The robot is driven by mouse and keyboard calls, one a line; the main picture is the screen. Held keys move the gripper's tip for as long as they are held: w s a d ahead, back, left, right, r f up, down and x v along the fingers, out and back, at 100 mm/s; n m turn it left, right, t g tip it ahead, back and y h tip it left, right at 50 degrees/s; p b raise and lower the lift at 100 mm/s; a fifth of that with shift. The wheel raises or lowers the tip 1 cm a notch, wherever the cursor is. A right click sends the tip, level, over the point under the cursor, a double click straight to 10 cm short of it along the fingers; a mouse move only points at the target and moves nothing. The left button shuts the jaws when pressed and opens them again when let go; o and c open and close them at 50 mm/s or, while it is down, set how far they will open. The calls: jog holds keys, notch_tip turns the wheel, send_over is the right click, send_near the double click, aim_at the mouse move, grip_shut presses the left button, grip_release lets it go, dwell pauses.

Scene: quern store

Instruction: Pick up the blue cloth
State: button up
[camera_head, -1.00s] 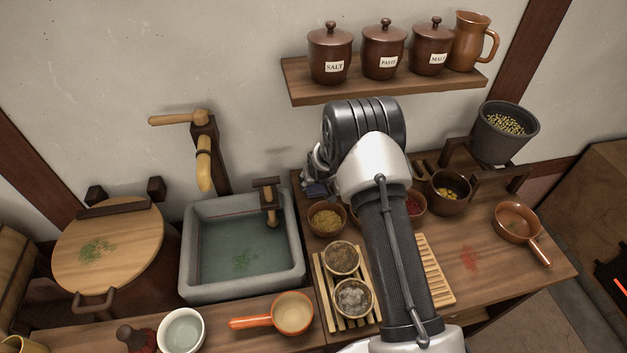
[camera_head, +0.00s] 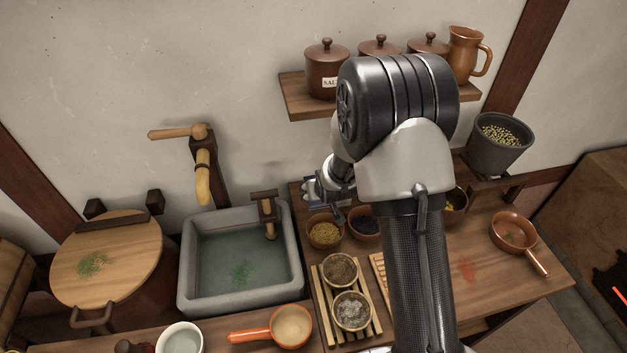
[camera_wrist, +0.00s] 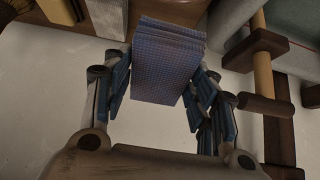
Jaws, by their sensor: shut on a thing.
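The blue cloth (camera_wrist: 165,62) is a folded, fine-checked piece between the two fingers of my gripper (camera_wrist: 163,95) in the wrist view. The blue-padded fingers stand on both sides of it, and my gripper is shut on it. In the head view a small part of the blue cloth (camera_head: 312,194) shows by my gripper (camera_head: 325,195), at the back of the counter right of the sink. My arm hides part of the counter there. I cannot tell whether the cloth touches the counter.
The stone sink (camera_head: 190,262) with a wooden tap is to the left. Bowls of spice (camera_head: 324,233) and a slatted rack (camera_head: 322,305) stand in front of my gripper. A shelf (camera_head: 296,98) with lidded jars is above. A pan (camera_head: 513,233) lies at right.

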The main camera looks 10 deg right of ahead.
jog(key=s+r+g+p, duration=0.2)
jog(key=s+g+p, duration=0.1)
jog(key=s, duration=1.3)
jog(key=shift+s+p, duration=0.2)
jog(key=shift+p, duration=0.6)
jog(key=o, duration=0.5)
jog(key=c, duration=0.4)
